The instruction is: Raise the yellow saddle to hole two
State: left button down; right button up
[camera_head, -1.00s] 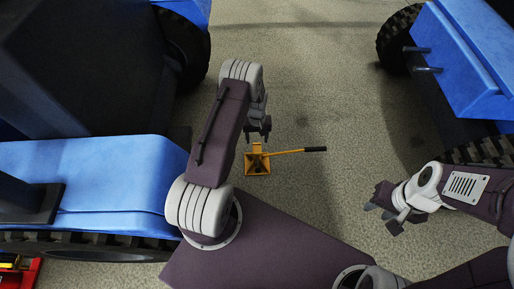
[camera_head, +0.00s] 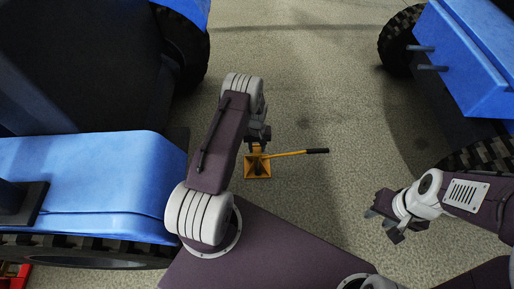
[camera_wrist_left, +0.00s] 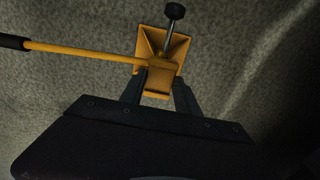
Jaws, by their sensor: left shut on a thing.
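The yellow saddle (camera_wrist_left: 158,78) shows in the left wrist view as a block at the top of a yellow stand, between my left gripper's fingers. My left gripper (camera_wrist_left: 160,90) is shut on it. In the head view my left gripper (camera_head: 259,146) is at the top of the stand, and the arm partly hides the saddle. The stand has a square flared base (camera_head: 257,170) on the floor. A pin with a black knob (camera_wrist_left: 174,10) sticks out of the stand. Holes cannot be made out. My right gripper (camera_head: 381,226) is open and empty, apart from the stand.
A yellow lever (camera_head: 290,154) with a black grip (camera_head: 317,151) reaches right from the stand. Blue vehicle bodies stand at left (camera_head: 90,175) and right (camera_head: 470,70), with black tyres. The speckled floor (camera_head: 320,90) between them is clear. Something red (camera_head: 14,275) is at the lower left.

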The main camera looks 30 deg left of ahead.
pick_arm(q)
notch_tip(320, 180, up, 4)
jog(key=p, duration=0.3)
jog(key=shift+f, duration=0.25)
jog(key=c, duration=0.9)
grip_release()
notch_tip(320, 180, up, 9)
jog(key=p, duration=0.5)
jog(key=shift+p, duration=0.4)
